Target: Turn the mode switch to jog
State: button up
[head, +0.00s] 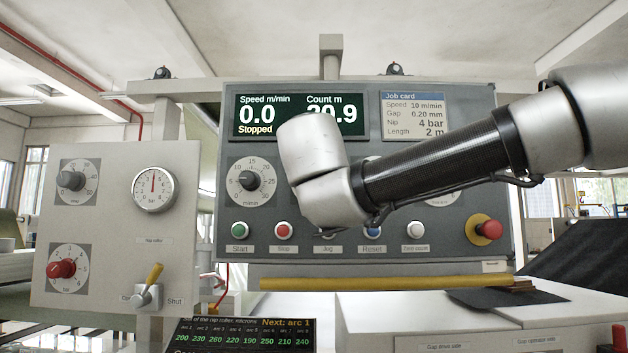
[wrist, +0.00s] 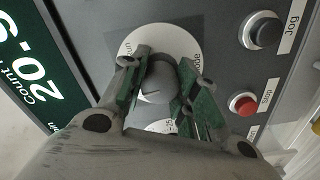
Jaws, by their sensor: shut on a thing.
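The mode switch is a grey round knob (wrist: 158,82) on a white dial plate (wrist: 133,42), seen in the wrist view. My gripper (wrist: 164,76) is shut on this knob, with one green-padded finger on each side of it. A pale pointer line shows on the knob, but the mode it points at cannot be read. The dial's lettering is mostly covered by the fingers. In the head view my arm hides the switch and my gripper.
Beside the switch are the black Jog button (wrist: 263,32) and red Stop button (wrist: 243,103). The head view shows the display (head: 258,116) reading Stopped, the speed knob (head: 249,180), the Start button (head: 240,230) and a red emergency button (head: 489,230).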

jog(key=n, duration=0.4)
jog(key=shift+n, duration=1.6)
jog(key=o, duration=1)
jog(key=shift+o, duration=0.2)
jog(key=s, duration=1.2)
jog(key=shift+a, duration=0.2)
